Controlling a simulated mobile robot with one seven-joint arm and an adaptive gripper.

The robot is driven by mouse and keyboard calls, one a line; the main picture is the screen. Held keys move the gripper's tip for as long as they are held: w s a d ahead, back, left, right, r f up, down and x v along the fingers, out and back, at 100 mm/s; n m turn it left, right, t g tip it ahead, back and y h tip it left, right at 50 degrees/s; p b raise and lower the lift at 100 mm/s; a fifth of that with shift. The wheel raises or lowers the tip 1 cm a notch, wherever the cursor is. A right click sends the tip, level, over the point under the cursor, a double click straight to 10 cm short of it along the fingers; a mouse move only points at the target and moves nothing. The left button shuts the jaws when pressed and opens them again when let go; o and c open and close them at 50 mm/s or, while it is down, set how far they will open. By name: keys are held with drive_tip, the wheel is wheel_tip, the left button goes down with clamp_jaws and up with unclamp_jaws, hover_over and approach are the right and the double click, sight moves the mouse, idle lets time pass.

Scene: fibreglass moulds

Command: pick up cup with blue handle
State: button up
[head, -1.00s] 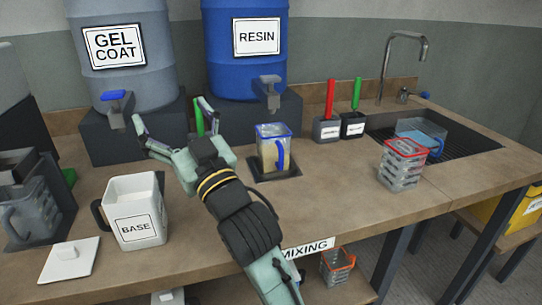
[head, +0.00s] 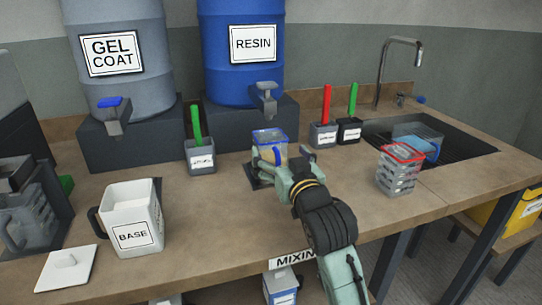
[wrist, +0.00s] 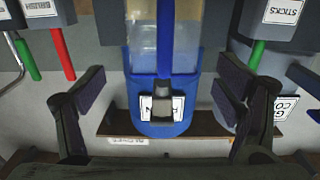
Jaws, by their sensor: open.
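The clear cup with a blue rim and blue handle (head: 266,139) stands on a dark square pad below the resin drum's tap, with pale contents inside. My gripper (head: 291,158) is at its near right side and hides its lower part and most of its handle. In the wrist view, which is upside down, the cup (wrist: 141,32) is centred, its blue handle (wrist: 165,38) facing the camera. My open fingers (wrist: 163,88) lie to either side of it in the picture, with nothing held. I cannot tell whether the fingertips reach around it.
The resin drum (head: 242,75) and gel coat drum (head: 115,85) stand behind. A green-handled holder (head: 201,158) is left of the cup; red and green ones (head: 323,135) are right. A red-rimmed cup stack (head: 398,175) stands before the sink. The white BASE jug (head: 131,217) is front left.

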sight(274, 145)
drive_tip(key=x, duration=0.1)
drive_tip(key=p+x, duration=0.2)
drive_tip(key=shift+w+a+r, duration=0.3)
drive_tip(key=shift+w+a+f, duration=0.15)
drive_tip(key=shift+w+a, duration=0.05)
drive_tip(key=shift+w, duration=0.4)
drive_tip(key=shift+c, duration=0.2)
drive_tip(key=c, duration=1.6)
